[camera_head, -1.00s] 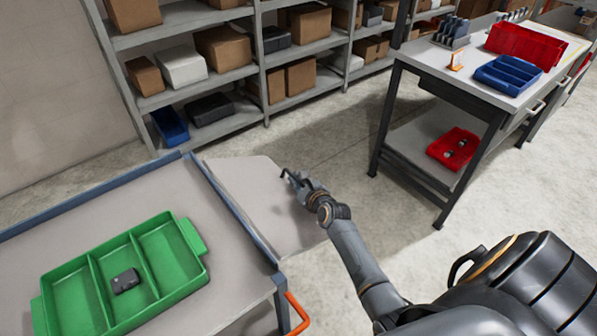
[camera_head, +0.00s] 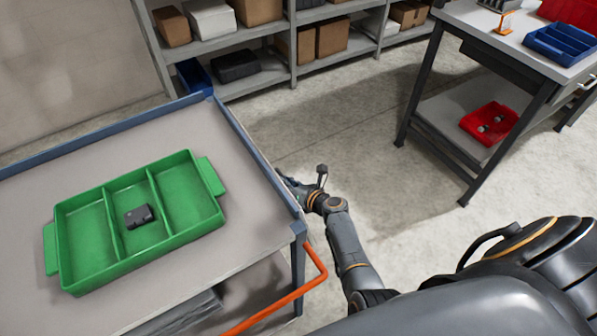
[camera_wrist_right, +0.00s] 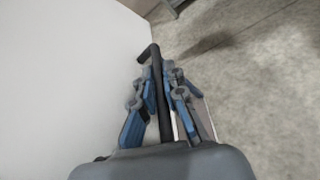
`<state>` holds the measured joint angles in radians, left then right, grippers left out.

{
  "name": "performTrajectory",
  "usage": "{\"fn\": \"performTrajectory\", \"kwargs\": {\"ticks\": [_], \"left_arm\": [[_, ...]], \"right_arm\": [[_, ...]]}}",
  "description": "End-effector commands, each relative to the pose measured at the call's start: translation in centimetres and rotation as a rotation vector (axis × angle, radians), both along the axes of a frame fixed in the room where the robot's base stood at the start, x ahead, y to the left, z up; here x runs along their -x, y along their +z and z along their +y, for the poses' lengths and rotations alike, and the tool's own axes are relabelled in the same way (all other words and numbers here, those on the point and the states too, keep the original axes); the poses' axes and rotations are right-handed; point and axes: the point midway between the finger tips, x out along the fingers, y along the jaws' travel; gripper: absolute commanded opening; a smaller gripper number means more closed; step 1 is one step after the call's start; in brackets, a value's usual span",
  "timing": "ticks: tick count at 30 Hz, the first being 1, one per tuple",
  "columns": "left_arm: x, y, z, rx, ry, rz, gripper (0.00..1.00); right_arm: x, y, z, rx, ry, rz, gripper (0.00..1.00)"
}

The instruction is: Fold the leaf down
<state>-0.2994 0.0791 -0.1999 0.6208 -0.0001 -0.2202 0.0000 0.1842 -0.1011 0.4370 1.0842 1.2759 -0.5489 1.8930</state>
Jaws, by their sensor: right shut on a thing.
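The leaf is a pale flat panel hinged along the right side of the cart (camera_head: 256,216). In the head view it hangs steeply and is mostly hidden behind the cart's blue edge. A pale surface, apparently the leaf (camera_wrist_right: 65,65), fills the left of the right wrist view. My right gripper (camera_head: 291,184) is beside the cart's right edge. In the wrist view the right gripper (camera_wrist_right: 160,72) is closed around a thin black bent bar (camera_wrist_right: 161,100), which looks like a handle. How the bar joins the leaf is hidden. My left gripper is not in view.
A green tray (camera_head: 203,180) with a small dark object (camera_head: 139,215) sits on the cart. An orange handle (camera_head: 290,297) sticks out at its near corner. A workbench (camera_head: 448,25) stands right, shelving (camera_head: 272,83) behind. Open floor lies between cart and bench.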

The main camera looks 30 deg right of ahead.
Motion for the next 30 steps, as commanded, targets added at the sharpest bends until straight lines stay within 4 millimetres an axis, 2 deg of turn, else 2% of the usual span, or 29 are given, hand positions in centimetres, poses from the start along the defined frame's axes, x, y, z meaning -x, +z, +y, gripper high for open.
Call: {"fn": "performTrajectory", "kwargs": {"ticks": [6,12,29,30], "left_arm": [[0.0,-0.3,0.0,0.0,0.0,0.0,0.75],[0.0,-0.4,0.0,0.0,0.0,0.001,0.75],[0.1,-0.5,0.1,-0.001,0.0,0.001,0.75],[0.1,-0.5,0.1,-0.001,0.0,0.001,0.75]], "right_arm": [[0.1,-0.9,2.7,-0.125,0.0,0.01,0.0],[0.3,-1.2,4.1,-0.189,0.002,0.015,0.0],[0.4,-1.4,4.9,-0.219,0.006,0.019,0.0],[0.4,-1.4,4.9,-0.218,0.006,0.019,0.19]]}}
